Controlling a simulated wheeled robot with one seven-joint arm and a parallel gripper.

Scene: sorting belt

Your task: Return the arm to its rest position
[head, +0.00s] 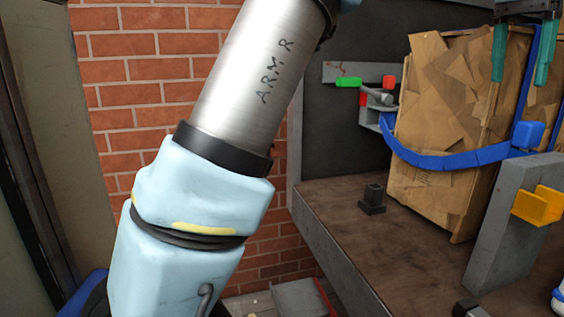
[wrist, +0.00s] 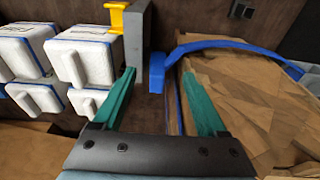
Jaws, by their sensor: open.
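My arm (head: 235,90), a silver tube with light blue joints, fills the left and middle of the head view. My gripper (head: 520,55) shows at the top right of the head view, with two green fingers pointing down. In the wrist view my gripper (wrist: 160,95) has its fingers wide apart with nothing clamped between them. The right finger overlaps a tall brown cardboard-like block (head: 445,130) in the picture. Whether it touches the block I cannot tell. The block also fills the right of the wrist view (wrist: 260,110).
A blue strap (head: 450,158) curves around the block. A grey post (head: 510,215) with a yellow piece (head: 538,205) stands at right. White boxes (wrist: 85,60) line the wrist view's left. A small dark block (head: 372,198) sits on the brown surface (head: 350,235). A brick wall (head: 150,60) is behind my arm.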

